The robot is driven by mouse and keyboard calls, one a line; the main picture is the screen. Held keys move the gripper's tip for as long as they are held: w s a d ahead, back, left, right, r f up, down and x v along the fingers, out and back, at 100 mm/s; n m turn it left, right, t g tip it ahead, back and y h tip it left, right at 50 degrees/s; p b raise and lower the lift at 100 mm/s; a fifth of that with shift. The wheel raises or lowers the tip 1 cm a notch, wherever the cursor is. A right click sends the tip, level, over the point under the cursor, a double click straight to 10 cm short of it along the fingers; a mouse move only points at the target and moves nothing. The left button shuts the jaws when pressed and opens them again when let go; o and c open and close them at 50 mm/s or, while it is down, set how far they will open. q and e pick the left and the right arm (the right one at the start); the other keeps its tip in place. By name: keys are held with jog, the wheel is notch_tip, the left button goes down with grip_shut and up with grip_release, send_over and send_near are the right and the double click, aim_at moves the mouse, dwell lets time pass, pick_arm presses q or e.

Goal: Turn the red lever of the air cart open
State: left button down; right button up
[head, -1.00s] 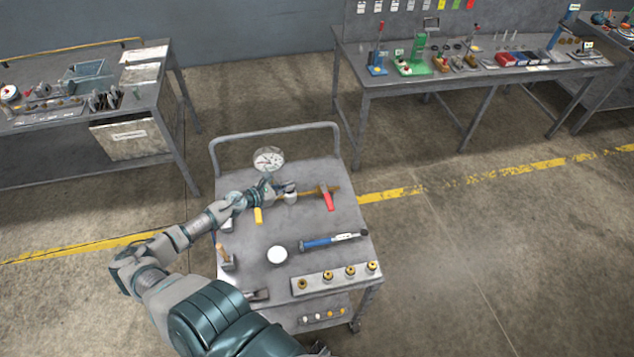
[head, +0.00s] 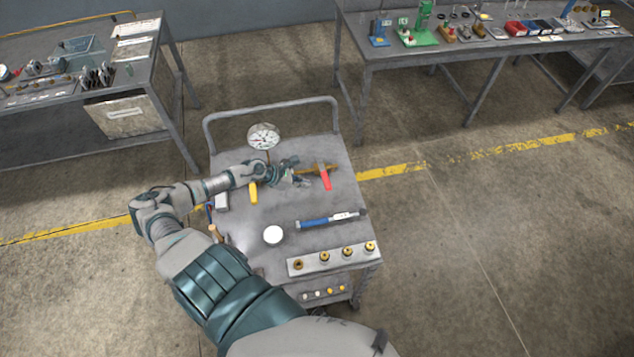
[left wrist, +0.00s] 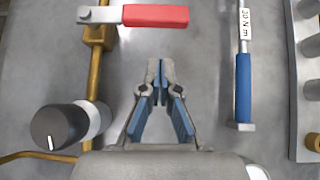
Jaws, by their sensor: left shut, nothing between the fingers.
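The air cart (head: 320,212) stands in front of me with a brass pipe across its top. The red lever (head: 325,178) sits on that pipe and points toward the cart's front, crosswise to the pipe. In the left wrist view the red lever (left wrist: 155,15) lies at the top, beyond the fingertips. My left gripper (head: 300,180) is over the cart, left of the lever and apart from it. In the left wrist view my left gripper (left wrist: 160,68) is shut and empty. My right gripper is not in view.
A black knob (left wrist: 58,127) stands left of the gripper. A yellow lever (head: 253,192), a gauge (head: 263,137), a blue torque wrench (head: 330,219) and a white disc (head: 273,234) are on the cart. A block with brass fittings (head: 335,259) lies at its front. Workbenches stand behind.

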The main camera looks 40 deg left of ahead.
aim_at(324, 175)
pick_arm(q)
jog(key=w+d, duration=0.1)
jog(key=w+d+p, duration=0.1)
jog(key=w, duration=0.1)
jog(key=shift+f, duration=0.4)
jog(key=shift+w+f, duration=0.3)
jog(key=shift+w, duration=0.2)
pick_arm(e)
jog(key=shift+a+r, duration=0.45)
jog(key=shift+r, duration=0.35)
pick_arm(q)
jog(key=shift+d, duration=0.1)
